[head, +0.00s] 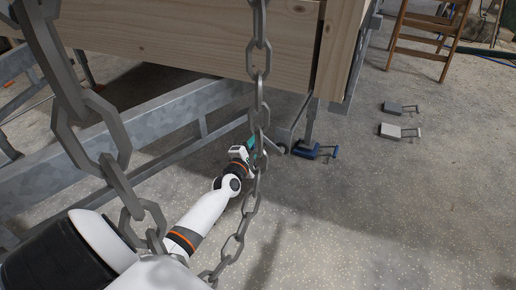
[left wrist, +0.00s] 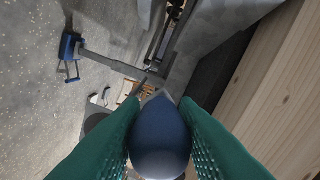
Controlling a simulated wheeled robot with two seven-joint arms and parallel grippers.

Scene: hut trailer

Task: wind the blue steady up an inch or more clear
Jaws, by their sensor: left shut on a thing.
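My left gripper (head: 251,146) is below the front corner of the wooden hut, with its arm reaching in from the lower left. In the left wrist view its green fingers (left wrist: 160,135) are shut on a smooth, dark blue rounded grip (left wrist: 160,140). The steady's grey leg (head: 309,122) hangs under the hut corner, just right of the gripper. At its foot is a blue block with a handle (head: 308,151), also in the left wrist view (left wrist: 70,48). I cannot tell whether leg and block touch. My right gripper is not in view.
Heavy grey chains (head: 260,90) hang in front of the arm. The galvanised trailer frame (head: 150,125) runs under the planked hut (head: 190,35). Two grey handled blocks (head: 390,130) lie on the floor at right, near a wooden ladder (head: 425,40). The lower right floor is clear.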

